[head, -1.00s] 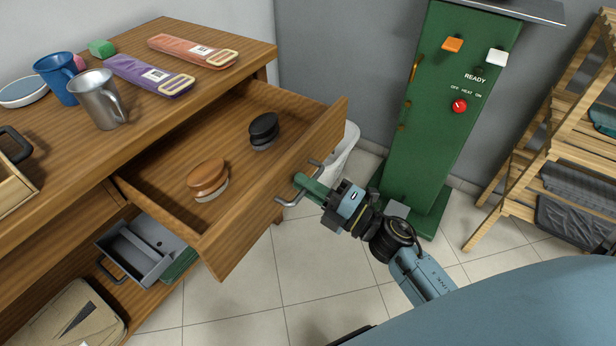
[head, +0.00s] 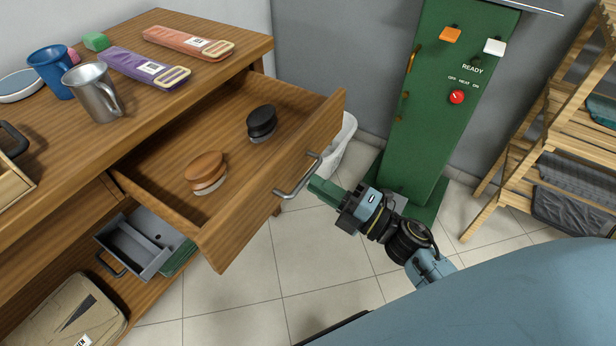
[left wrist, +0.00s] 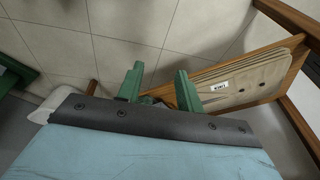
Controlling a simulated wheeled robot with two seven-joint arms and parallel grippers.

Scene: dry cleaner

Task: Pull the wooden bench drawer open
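The wooden bench drawer (head: 280,180) stands pulled well out of the wooden bench (head: 140,120). Its metal bar handle (head: 297,178) is on the front panel.
A brown brush (head: 206,170) and a black brush (head: 262,122) lie in the drawer. A metal mug (head: 93,92) and a blue mug (head: 52,70) stand on the bench top. A green machine (head: 440,100) and a wooden rack (head: 560,130) stand right. Tiled floor is clear before the drawer.

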